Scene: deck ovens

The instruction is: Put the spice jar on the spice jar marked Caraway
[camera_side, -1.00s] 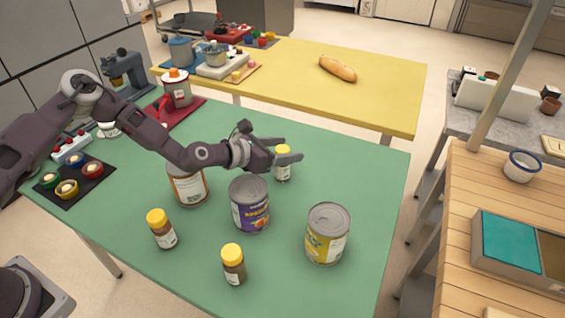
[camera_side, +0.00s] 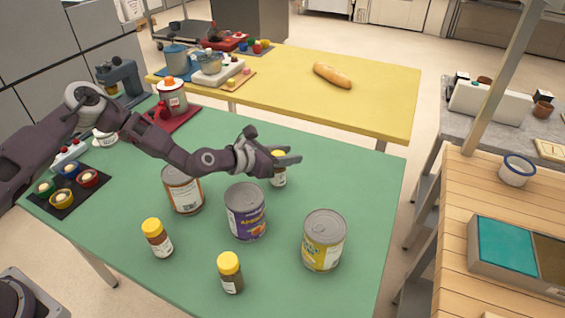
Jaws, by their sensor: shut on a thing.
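My gripper (camera_side: 287,156) is low over the green table, shut on a spice jar (camera_side: 279,182) with a yellow lid and a white label. The fingers hold it at the lid and hide part of the top. The jar is upright; I cannot tell whether its base touches the table. Two more spice jars with yellow lids and brown contents stand upright nearer the front, one on the left (camera_side: 157,240) and one in the front middle (camera_side: 230,274). Their labels are too small to read, so I cannot tell which is Caraway.
A purple-labelled can (camera_side: 246,214), a yellow-labelled can (camera_side: 323,242) and a white-labelled can (camera_side: 183,191) stand around the jars. A black tray with coloured cups (camera_side: 67,204) is at the left. The green table (camera_side: 355,170) is clear at the right back.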

